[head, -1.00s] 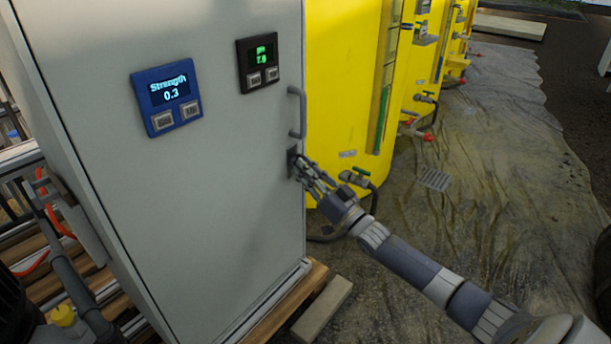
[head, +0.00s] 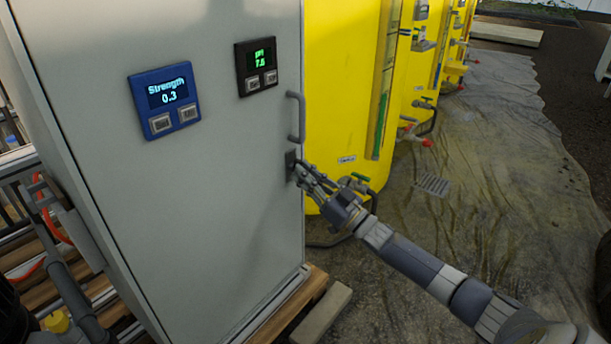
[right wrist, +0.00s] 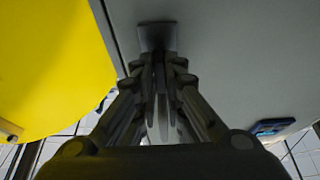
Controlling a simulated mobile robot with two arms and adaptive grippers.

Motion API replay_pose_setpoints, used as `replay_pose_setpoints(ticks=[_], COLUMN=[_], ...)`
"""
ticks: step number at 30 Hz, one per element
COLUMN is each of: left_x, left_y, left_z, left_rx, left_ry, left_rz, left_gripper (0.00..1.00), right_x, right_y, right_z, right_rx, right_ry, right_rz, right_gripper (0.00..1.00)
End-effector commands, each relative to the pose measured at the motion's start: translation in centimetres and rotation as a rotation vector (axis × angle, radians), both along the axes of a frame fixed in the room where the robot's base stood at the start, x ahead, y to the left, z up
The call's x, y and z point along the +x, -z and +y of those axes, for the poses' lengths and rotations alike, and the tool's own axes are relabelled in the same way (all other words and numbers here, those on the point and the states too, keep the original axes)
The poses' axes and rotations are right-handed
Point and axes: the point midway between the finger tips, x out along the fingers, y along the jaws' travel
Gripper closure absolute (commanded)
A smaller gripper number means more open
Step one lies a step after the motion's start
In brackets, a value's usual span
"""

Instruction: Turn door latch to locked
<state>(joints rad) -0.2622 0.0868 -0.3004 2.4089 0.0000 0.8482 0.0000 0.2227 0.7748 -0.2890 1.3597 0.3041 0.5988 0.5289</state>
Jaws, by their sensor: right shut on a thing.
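The grey cabinet door (head: 215,185) is shut and fills the left half of the head view. The door latch (head: 290,165) is a small dark plate near the door's right edge, below the handle. In the right wrist view the latch plate (right wrist: 157,36) is at the top centre. My right gripper (head: 299,172) is at the latch; it also shows in the right wrist view (right wrist: 160,62), with its fingers closed together on the latch. The fingers hide the latch's turning part, so I cannot tell its angle. My left gripper is not in view.
A vertical handle (head: 296,117) sticks out just above the latch. A blue "Strength 0.3" display (head: 165,100) and a black pH display (head: 256,67) are on the door. Yellow tanks (head: 345,90) with valves stand close behind my right gripper. Wet sheeting (head: 490,190) covers the floor at right.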

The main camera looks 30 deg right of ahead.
Motion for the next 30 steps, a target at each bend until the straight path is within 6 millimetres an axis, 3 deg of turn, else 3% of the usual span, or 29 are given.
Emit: replay_pose_setpoints(ticks=[1,2,4,17,30], left_x=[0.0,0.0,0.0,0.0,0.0], left_y=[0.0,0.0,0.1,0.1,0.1], left_z=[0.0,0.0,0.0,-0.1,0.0], left_rx=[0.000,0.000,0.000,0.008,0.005], left_ry=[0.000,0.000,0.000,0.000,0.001], left_rz=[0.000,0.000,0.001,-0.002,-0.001], left_gripper=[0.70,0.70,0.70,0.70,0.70], right_x=[0.0,0.0,0.0,-0.4,-6.4], right_y=[0.1,0.1,0.1,0.3,3.0], right_z=[0.0,0.0,0.0,-0.1,-2.3], right_rx=[-0.004,-0.004,-0.003,-0.002,-0.002], right_ry=[0.002,0.002,0.001,0.000,0.000], right_rz=[0.001,0.001,0.001,0.002,0.006], right_gripper=[1.00,0.83,0.70,0.70,0.70])
